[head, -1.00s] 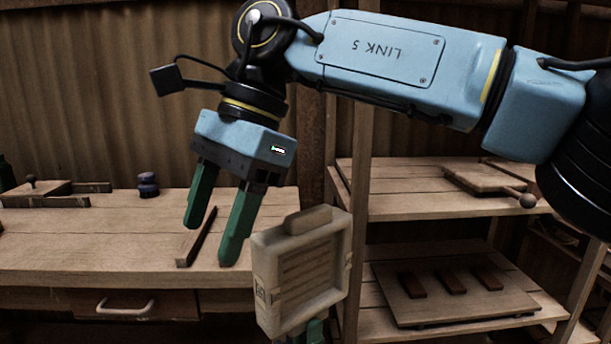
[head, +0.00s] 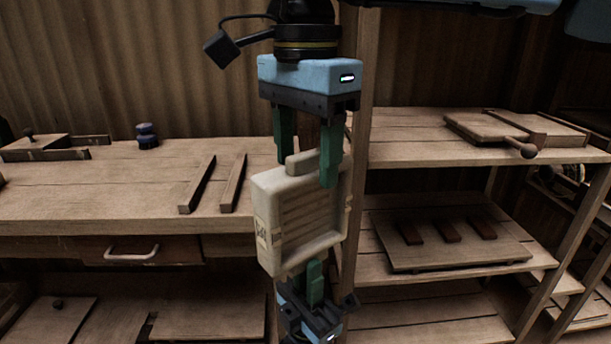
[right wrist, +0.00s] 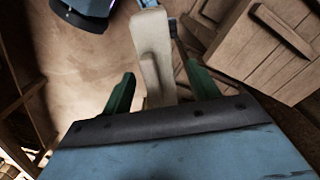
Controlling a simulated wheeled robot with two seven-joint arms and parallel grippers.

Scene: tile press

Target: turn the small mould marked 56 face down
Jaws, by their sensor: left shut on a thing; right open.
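The small mould (head: 312,212) is a cream, shallow box with a ribbed hollow face and a tab on its top edge. It stands on edge in the air in the head view, with a label on its left side too small to read. My left gripper (head: 316,275) is below it, shut on its lower edge. My right gripper (head: 305,170) points down from above, open, its green fingers on either side of the mould's top tab. In the right wrist view the mould (right wrist: 154,60) lies between the open fingers (right wrist: 160,85); I cannot tell whether they touch it.
A wooden bench (head: 90,195) with two loose bars (head: 198,184) is at left. A shelf rack at right holds a board with dark blocks (head: 447,232) and a flat wooden piece with a knobbed handle (head: 500,130). A rack post stands close behind the mould.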

